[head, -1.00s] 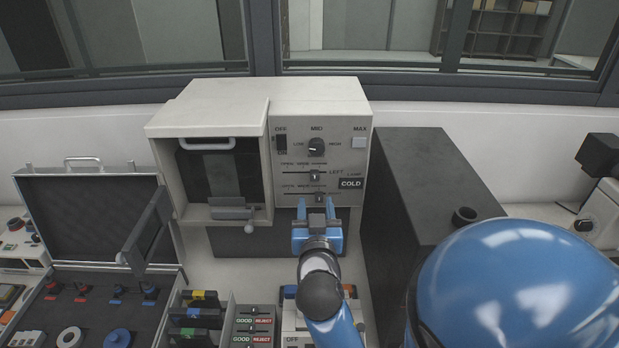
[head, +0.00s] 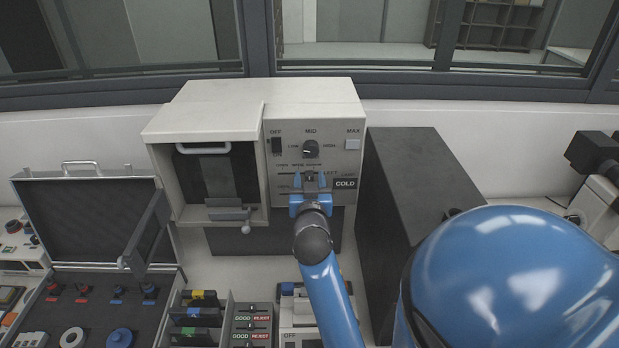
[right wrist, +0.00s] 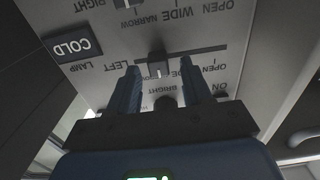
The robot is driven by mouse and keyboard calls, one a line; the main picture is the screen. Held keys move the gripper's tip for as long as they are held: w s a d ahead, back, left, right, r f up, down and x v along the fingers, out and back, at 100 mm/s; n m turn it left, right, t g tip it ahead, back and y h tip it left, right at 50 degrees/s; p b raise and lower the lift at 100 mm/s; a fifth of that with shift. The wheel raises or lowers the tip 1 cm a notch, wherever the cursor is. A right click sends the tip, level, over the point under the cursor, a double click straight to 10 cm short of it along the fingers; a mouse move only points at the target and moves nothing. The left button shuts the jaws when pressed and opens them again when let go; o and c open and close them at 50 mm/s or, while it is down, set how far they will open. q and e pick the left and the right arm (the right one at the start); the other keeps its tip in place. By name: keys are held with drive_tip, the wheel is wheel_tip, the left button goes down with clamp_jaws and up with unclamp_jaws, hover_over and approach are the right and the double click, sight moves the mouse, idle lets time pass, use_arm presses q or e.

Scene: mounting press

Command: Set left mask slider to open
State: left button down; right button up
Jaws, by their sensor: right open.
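The mounting press (head: 290,112) is a pale box with a control panel on its right half. The left mask slider's dark knob (right wrist: 158,66) sits on a thin horizontal track beside the LEFT label, upside down in the right wrist view. The knob is away from the OPEN end of the track, toward the LEFT label. My right gripper (right wrist: 160,70) is open, with one blue finger on each side of the knob and visible gaps; whether they touch it cannot be told. In the head view the right gripper (head: 310,180) covers part of the panel. My left gripper is not in view.
A second slider knob (right wrist: 125,3), labelled RIGHT, lies close by. A COLD lamp sign (head: 345,183) is right of the gripper. A rotary knob (head: 311,148) is above. A dark block (head: 420,165) stands to the right, and an open case (head: 88,215) to the left.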

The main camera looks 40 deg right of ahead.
clamp_jaws()
idle(0.3)
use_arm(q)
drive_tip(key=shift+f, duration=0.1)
use_arm(e)
drive_tip(key=shift+w, duration=0.1)
